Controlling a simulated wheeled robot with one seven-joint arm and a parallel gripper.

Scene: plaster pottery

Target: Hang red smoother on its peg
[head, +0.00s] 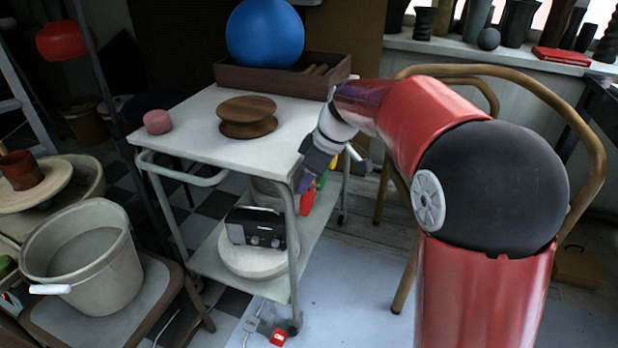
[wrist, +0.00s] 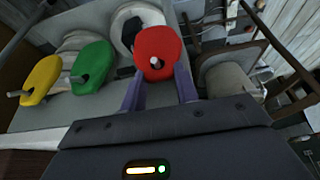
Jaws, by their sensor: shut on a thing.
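The red smoother (wrist: 158,43) is a flat rounded piece in the wrist view. My gripper (wrist: 160,80) is shut on its near edge, with purple fingers on either side. A pale peg end (wrist: 155,62) shows against the smoother's lower middle; I cannot tell how far it passes through. In the head view the red smoother (head: 307,202) is at the trolley's right side, just below my gripper (head: 302,184). The green smoother (wrist: 93,67) and yellow smoother (wrist: 41,79) hang in a row to its left in the wrist view, each with a peg showing.
The white trolley (head: 190,119) carries a wooden wheel (head: 247,117), a pink lump (head: 157,122) and a wooden box (head: 230,80) with a blue ball (head: 264,34). A bentwood chair (head: 597,150) stands right, behind my arm.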

